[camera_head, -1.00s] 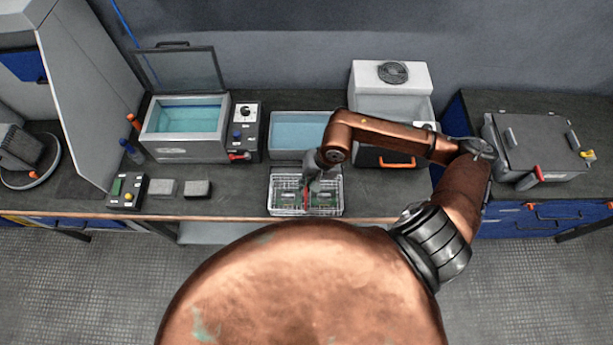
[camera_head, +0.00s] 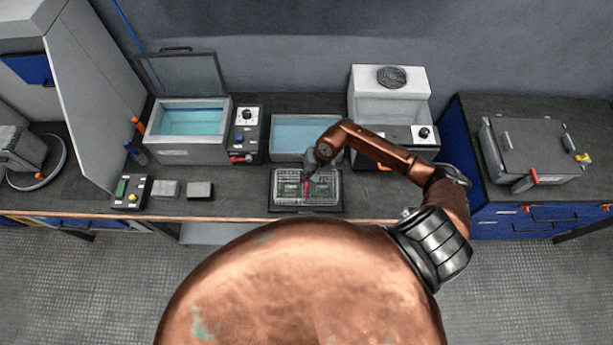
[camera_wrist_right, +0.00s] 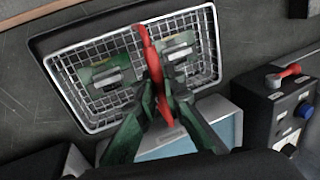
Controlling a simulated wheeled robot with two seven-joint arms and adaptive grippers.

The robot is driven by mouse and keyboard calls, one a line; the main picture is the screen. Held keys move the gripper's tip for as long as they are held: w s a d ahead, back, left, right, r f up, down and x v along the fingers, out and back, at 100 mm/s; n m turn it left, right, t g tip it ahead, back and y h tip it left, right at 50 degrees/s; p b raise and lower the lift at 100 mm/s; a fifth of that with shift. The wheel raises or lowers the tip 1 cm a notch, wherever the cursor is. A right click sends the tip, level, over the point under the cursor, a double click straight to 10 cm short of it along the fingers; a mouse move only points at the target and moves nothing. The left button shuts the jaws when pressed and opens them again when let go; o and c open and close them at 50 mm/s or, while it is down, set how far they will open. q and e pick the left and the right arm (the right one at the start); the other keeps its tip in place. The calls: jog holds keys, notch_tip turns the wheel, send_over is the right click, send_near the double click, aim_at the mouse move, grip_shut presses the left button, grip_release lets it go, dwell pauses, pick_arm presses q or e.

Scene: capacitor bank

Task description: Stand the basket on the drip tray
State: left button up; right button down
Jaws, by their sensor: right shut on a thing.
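The wire basket (camera_head: 325,184) holds green circuit boards and has a red handle across its middle. It also shows in the right wrist view (camera_wrist_right: 85,110). My right gripper (camera_head: 309,179) is shut on the red handle (camera_wrist_right: 153,65); its fingers show in the wrist view (camera_wrist_right: 158,90). The black drip tray (camera_head: 306,209) lies on the bench under the basket, its rim showing around it; the rim also shows in the wrist view (camera_wrist_right: 40,45). The basket looks level within the tray's outline. I cannot tell whether it touches the tray. My left gripper is not in view.
A blue-filled basin (camera_head: 300,133) is just behind the tray. An open-lidded bath (camera_head: 190,122) and a control box (camera_head: 245,135) stand to the left. A white-topped machine (camera_head: 390,85) is behind right. Bench space right of the tray is clear.

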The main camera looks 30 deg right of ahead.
jog(key=shift+f+b, duration=0.2)
jog(key=shift+b, duration=0.1)
jog(key=c, duration=2)
grip_release()
jog(key=shift+r, duration=0.1)
jog(key=shift+c, duration=0.2)
jog(key=shift+r, duration=0.35)
jog(key=b+v, duration=0.1)
jog(key=v, duration=1)
jog(key=shift+r, duration=0.25)
jog(key=shift+d, duration=0.1)
